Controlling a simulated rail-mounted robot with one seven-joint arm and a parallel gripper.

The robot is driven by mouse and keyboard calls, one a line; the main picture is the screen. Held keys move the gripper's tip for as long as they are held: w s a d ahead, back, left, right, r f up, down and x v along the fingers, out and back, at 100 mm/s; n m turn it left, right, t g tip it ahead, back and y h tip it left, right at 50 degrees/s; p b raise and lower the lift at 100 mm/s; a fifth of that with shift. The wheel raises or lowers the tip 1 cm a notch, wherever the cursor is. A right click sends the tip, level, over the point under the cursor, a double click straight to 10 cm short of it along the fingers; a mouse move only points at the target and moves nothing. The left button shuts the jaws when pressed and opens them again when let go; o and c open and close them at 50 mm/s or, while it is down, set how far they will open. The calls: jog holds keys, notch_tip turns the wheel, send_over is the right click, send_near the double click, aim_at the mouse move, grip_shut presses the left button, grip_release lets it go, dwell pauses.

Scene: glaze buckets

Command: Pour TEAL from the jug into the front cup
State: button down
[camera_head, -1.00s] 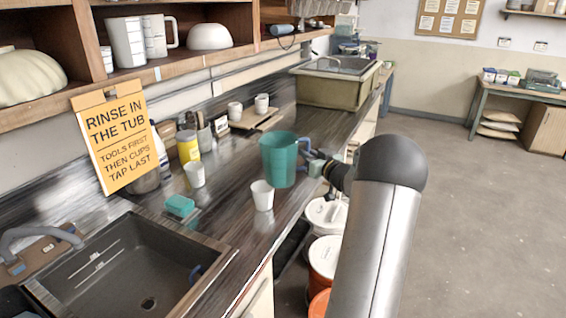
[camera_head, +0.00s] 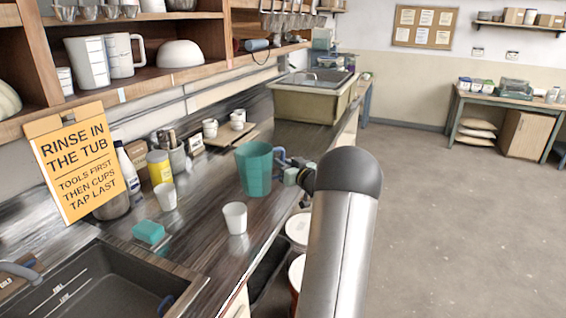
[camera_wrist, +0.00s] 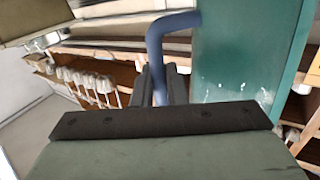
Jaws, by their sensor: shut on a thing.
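The teal jug (camera_head: 254,172) looks roughly upright over the wooden counter in the head view. I cannot tell how far its base is above the surface. My gripper (camera_head: 291,174) is at its right side, shut on the blue handle. In the wrist view my gripper (camera_wrist: 160,88) holds the handle (camera_wrist: 157,55), with the teal jug wall (camera_wrist: 240,55) beyond it. A white cup (camera_head: 235,219), the nearer of two, stands on the counter below and in front of the jug. The other white cup (camera_head: 167,197) stands farther left. The jug's contents are hidden.
A teal sponge (camera_head: 149,231) lies left of the nearer cup. A yellow container (camera_head: 159,168) stands behind the cups. A dark sink (camera_head: 105,285) is at the front left. An orange-yellow sign (camera_head: 77,165) hangs from the shelf. A tub (camera_head: 308,104) sits at the counter's far end.

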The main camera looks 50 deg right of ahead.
jog(key=n+b, duration=0.2)
jog(key=n+g+b, duration=0.1)
jog(key=n+b, duration=0.1)
jog(key=d+f+n+b, duration=0.1)
jog(key=n+b, duration=0.1)
jog(key=shift+s+g, duration=0.15)
jog(key=shift+g, duration=0.25)
dwell(0.5)
jog(key=shift+w+a+r+n+h, duration=0.1)
jog(key=shift+a+r+n+h, duration=0.15)
jog(key=shift+n, duration=0.3)
jog(key=shift+w+a+r+n+h, duration=0.15)
jog(key=shift+a+n, duration=0.15)
jog(key=shift+n, duration=0.25)
jog(key=shift+w+a+r+n+g+p, duration=0.1)
jog(key=shift+a+r+n+g+p, duration=0.3)
jog(key=shift+n, duration=0.2)
